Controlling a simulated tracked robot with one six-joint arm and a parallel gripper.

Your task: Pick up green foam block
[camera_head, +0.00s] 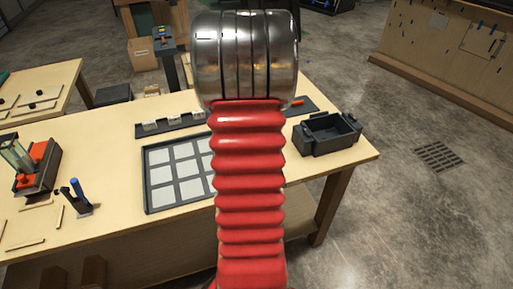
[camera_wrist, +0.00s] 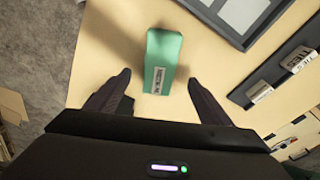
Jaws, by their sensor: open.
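The green foam block (camera_wrist: 161,55) lies on the pale wooden table in the wrist view, with a small printed label on the end nearest my gripper. My gripper (camera_wrist: 157,83) is open, one dark finger to the lower left of the block and one to the lower right. The block's labelled end lies between the fingertips in the picture, and a gap shows on each side. I cannot tell how far above the table the fingers are. In the head view my red and metal arm hides the block and the gripper.
On the table (camera_head: 110,236) stand a gridded tray (camera_head: 148,180), a dark open bin (camera_head: 331,134), a dark strip holder (camera_head: 171,124) and a blue-handled tool (camera_head: 77,194). A red and black device (camera_head: 38,167) stands at the left. Bare tabletop surrounds the block.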

